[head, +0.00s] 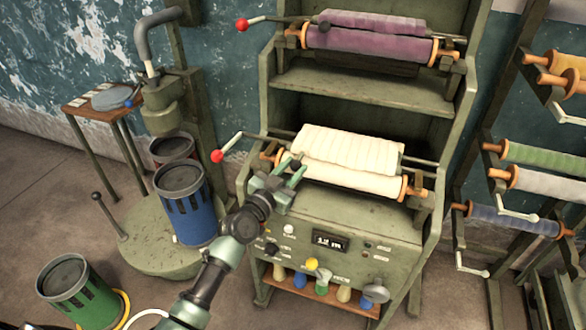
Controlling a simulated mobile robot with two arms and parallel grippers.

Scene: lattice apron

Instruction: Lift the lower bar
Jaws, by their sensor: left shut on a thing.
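The lower bar (420,162) is a thin grey rod across the front of the green machine, with a red-tipped lever (217,156) at its left end. Behind and below it are cream cloth rolls (350,176) on an orange-ended roller. My left gripper (294,167) is at the left part of this bar, its green fingers shut on a small dark grip there. The fingers partly hide that contact. An upper bar with its own red-tipped lever (242,25) sits above, by purple rolls (370,43). My right gripper is out of view.
Below the rolls is a control panel with a small display (330,241) and knobs. A blue bin (186,205) and a green bin (80,297) stand left. A rack with coloured rolls (550,158) and cranks stands close on the right.

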